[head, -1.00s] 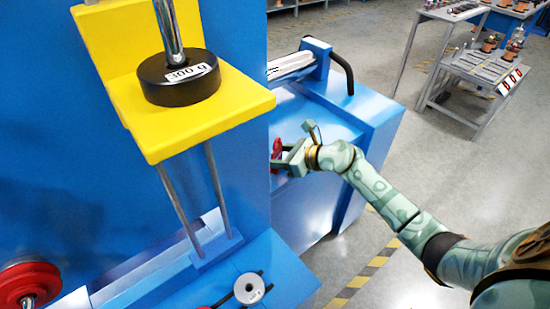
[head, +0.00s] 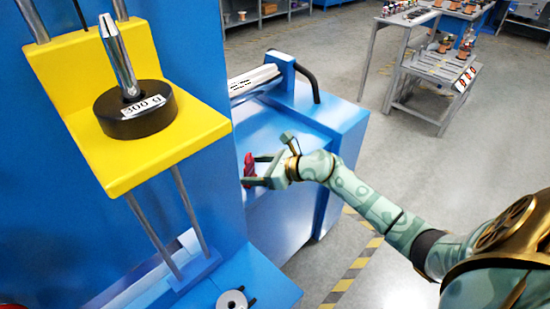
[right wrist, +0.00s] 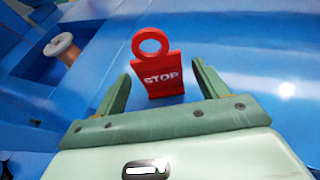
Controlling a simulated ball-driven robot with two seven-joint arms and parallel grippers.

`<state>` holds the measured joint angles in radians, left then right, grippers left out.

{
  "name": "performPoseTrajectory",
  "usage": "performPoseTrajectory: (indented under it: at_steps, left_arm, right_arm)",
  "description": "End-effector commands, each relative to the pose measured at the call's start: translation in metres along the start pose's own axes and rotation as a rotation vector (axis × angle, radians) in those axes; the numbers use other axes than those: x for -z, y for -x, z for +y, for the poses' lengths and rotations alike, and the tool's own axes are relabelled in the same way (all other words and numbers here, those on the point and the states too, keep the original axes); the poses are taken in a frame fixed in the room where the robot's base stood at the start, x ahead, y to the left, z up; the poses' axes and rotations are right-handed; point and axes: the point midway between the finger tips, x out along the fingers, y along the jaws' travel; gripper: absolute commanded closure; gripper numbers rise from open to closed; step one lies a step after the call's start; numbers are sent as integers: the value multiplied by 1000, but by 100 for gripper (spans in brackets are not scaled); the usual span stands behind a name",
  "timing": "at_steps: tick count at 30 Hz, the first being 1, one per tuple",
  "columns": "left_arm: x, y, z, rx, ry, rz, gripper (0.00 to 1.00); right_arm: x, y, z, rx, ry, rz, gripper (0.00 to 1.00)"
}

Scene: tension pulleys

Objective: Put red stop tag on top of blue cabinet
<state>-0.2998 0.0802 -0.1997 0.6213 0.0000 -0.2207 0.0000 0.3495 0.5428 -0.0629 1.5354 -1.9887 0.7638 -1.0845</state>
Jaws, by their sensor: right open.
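My right gripper (head: 254,170) is open at the tag. In the right wrist view its fingers (right wrist: 157,85) stand on either side of the tag, with gaps between them and it. I cannot tell what the tag rests on. My left gripper is not in view.
A yellow bracket (head: 190,125) carrying a black 300 g weight (head: 150,118) stands at the left. A metal roller (head: 255,82) and a black curved handle (head: 310,82) are at the cabinet's back. Grey floor (head: 400,170) is open to the right.

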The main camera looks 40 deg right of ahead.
Motion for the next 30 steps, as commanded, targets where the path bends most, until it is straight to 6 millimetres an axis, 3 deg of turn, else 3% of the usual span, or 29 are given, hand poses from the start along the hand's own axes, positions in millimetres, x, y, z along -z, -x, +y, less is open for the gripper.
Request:
performPoseTrajectory:
  at_steps: [3,10,15,23,26,29,30]
  left_arm:
    - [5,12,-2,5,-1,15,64]
    - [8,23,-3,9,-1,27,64]
    - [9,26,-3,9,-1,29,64]
    - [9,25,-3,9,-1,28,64]
    - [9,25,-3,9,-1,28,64]
    - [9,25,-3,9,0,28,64]
    - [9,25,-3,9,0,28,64]
  right_arm:
    - [-5,33,0,3,5,0,28]
    - [-3,79,0,1,3,0,28]
    - [-2,94,0,1,3,-1,28]
    - [1,96,0,1,-8,-1,28]
    - [23,92,2,12,-151,-9,28]
    - [86,87,9,69,-544,-27,28]
    - [123,87,14,115,-756,-33,28]
